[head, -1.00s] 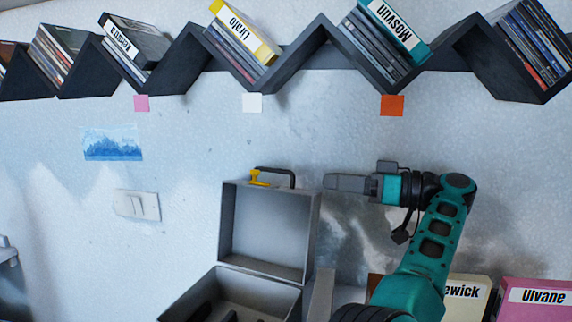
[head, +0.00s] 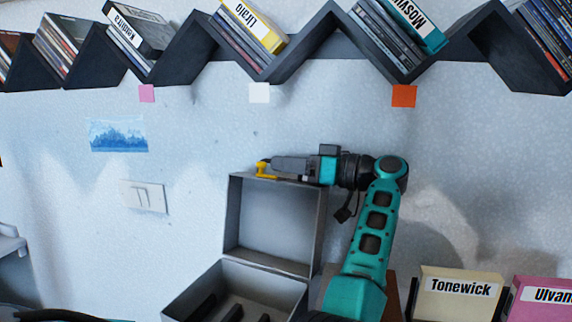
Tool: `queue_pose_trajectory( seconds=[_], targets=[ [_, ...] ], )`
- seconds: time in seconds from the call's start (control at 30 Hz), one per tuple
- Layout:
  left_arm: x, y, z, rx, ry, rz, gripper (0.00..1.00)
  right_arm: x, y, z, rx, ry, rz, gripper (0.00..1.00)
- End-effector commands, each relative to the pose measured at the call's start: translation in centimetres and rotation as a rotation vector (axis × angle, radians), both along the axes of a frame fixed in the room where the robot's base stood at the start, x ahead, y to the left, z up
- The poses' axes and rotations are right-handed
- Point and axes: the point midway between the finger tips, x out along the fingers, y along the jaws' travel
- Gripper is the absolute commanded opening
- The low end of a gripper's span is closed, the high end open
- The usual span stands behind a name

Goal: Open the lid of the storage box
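The grey storage box (head: 270,277) is low in the middle of the head view. Its lid (head: 275,226) stands up, open, at the back of the box. A yellow latch (head: 265,169) sits at the lid's top edge. Dark bars lie inside the box.
A zigzag shelf (head: 293,57) with discs and cases runs along the wall above. A cream case marked Tonewick (head: 460,290) and a pink case (head: 545,297) stand at the lower right.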

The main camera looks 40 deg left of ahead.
Motion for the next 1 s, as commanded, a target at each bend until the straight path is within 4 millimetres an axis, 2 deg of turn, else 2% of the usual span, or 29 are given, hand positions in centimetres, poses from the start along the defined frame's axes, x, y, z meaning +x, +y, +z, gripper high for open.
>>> queue_pose_trajectory(
  seconds=[0.1,0.4,0.77,1.0],
  targets=[
    [-0.25,0.67,0.00,0.001,-0.001,0.001,0.36,0.04,0.05,0.07,0.001,-0.002,0.001,0.43],
    [-0.30,0.82,0.02,0.000,-0.001,0.000,0.36,0.09,0.10,0.18,0.003,-0.003,0.001,0.43],
    [-0.28,0.79,0.02,0.000,-0.001,0.000,0.01,0.21,0.20,0.28,0.006,-0.008,0.000,0.43],
    [-0.27,0.78,0.02,0.000,-0.001,0.000,0.00,0.23,0.25,0.30,0.007,-0.009,-0.001,0.43]
  ],
)
